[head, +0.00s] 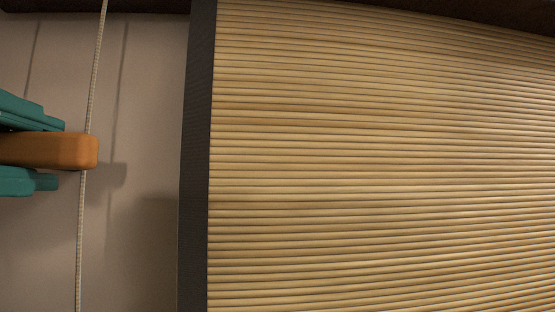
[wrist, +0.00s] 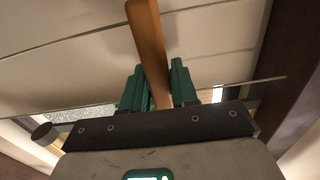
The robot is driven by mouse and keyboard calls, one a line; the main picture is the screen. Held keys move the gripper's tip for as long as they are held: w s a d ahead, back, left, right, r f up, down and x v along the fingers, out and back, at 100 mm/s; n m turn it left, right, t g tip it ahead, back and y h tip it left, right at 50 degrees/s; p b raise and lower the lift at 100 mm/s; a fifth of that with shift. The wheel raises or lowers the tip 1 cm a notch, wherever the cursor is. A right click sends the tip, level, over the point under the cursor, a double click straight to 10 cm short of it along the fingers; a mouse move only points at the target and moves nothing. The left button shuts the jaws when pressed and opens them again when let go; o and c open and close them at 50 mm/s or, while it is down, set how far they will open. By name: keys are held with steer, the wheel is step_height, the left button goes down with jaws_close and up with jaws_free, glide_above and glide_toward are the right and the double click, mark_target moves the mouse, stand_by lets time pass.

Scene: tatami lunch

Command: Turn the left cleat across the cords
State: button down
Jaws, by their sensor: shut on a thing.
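The left cleat is a brown wooden bar (head: 80,152) lying nearly level at the left edge in the head view. A pale cord (head: 80,240) runs top to bottom there and is hidden where the cleat crosses in front of it. My gripper (head: 55,153) has teal fingers above and below the cleat, shut on it. In the wrist view the cleat (wrist: 148,35) stands up between the two fingers of my gripper (wrist: 157,72), and a cord (wrist: 262,81) crosses the picture. The cleat's mount and the far part of my gripper are out of the head view.
A slatted bamboo blind (head: 380,160) with a dark edge band (head: 196,160) fills the right of the head view. A plain beige wall (head: 150,80) lies between the cord and the blind. A dark wooden post (wrist: 290,70) stands at the right in the wrist view.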

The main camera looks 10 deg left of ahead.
steer(key=shift+f, duration=0.1)
steer(key=c, duration=1)
jaws_free()
steer(key=shift+o, duration=0.2)
steer(key=b+v, duration=0.1)
steer(key=v, duration=1)
steer(key=shift+b, duration=0.35)
